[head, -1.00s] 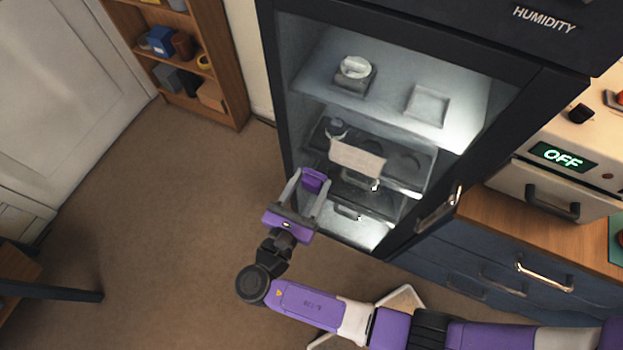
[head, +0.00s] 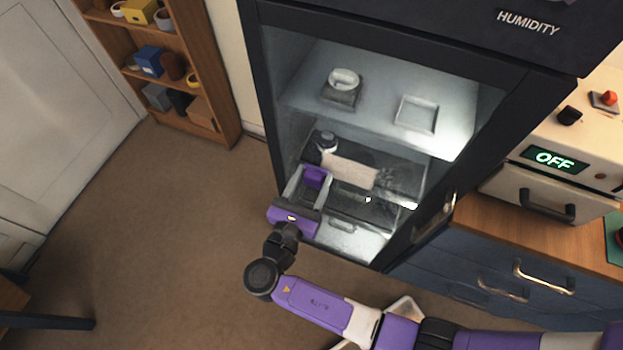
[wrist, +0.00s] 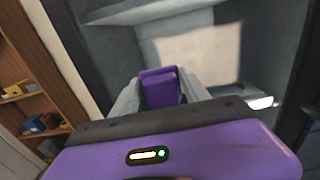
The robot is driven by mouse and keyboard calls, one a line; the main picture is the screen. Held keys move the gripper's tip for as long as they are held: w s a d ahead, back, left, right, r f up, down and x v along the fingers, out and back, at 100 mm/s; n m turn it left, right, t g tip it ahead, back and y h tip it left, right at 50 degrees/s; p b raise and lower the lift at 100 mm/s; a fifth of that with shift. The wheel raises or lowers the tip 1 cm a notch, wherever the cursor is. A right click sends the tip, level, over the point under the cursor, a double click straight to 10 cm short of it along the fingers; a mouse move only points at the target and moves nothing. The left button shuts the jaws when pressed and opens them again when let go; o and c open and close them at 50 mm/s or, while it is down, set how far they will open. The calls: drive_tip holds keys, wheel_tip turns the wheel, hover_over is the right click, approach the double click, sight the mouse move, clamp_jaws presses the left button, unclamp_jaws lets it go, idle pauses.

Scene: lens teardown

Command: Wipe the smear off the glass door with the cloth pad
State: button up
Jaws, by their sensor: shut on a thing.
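The glass door (head: 460,92) of the dark cabinet stands upright in front of lit shelves. A pale beige patch, which looks like the smear (head: 350,172), lies across its lower middle; it also shows in the wrist view (wrist: 200,52). My gripper (head: 312,180) is shut on the purple cloth pad (head: 317,175), which also shows between the fingers in the wrist view (wrist: 160,88). The pad is at the lower left of the door, just left of the patch in the head view. I cannot tell whether it touches the glass.
The door handle (head: 436,215) is at the right. Drawers (head: 490,283) stand to the right, a wooden shelf (head: 215,75) to the left.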

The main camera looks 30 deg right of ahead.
drive_tip(key=shift+x, duration=1)
idle(0.4)
